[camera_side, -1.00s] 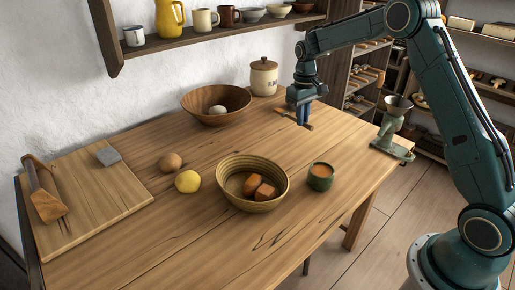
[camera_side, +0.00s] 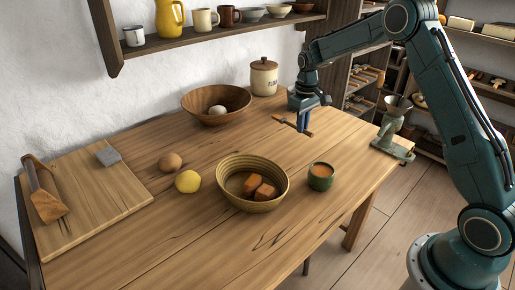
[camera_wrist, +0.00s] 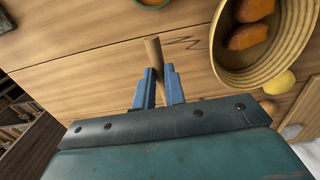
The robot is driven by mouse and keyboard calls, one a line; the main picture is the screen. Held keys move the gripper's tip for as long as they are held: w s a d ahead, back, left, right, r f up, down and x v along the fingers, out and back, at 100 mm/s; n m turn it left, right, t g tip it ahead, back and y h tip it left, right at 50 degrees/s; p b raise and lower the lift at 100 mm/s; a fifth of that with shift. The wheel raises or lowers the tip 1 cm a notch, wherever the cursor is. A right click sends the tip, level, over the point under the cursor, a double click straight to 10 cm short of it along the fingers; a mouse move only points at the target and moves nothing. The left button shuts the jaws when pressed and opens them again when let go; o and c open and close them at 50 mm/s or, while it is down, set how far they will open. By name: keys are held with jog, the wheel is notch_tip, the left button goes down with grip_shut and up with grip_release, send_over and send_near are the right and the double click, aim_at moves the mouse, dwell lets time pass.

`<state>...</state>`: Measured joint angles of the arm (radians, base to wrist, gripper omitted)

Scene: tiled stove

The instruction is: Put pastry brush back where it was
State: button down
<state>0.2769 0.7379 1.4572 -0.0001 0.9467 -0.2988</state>
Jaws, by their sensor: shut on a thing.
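The pastry brush (camera_side: 282,120) shows as a thin wooden piece at the far right part of the wooden table. My gripper (camera_side: 302,127) points down there with its blue fingers shut on it. In the wrist view the brush's light wooden handle (camera_wrist: 153,50) sticks out between the fingertips (camera_wrist: 158,76). The bristle end is hidden or too small to make out. The brush is low at the table; I cannot tell whether it touches the top.
A woven bowl (camera_side: 226,195) with brown pieces and a green cup (camera_side: 320,178) stand nearer the front. A wooden bowl (camera_side: 190,103) and a flour jar (camera_side: 264,78) stand behind. A green grinder (camera_side: 392,130) is at the right edge. Table around the gripper is clear.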

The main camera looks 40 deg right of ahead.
aim_at(297, 169)
notch_tip(297, 169, down, 16)
jog(key=shift+r, duration=0.25)
dwell(0.6)
jog(key=shift+f, duration=0.1)
jog(key=c, duration=1.5)
grip_release()
jog(key=shift+o, duration=0.2)
notch_tip(297, 169, up, 12)
jog(key=shift+d+r, duration=0.1)
jog(key=shift+r, duration=0.75)
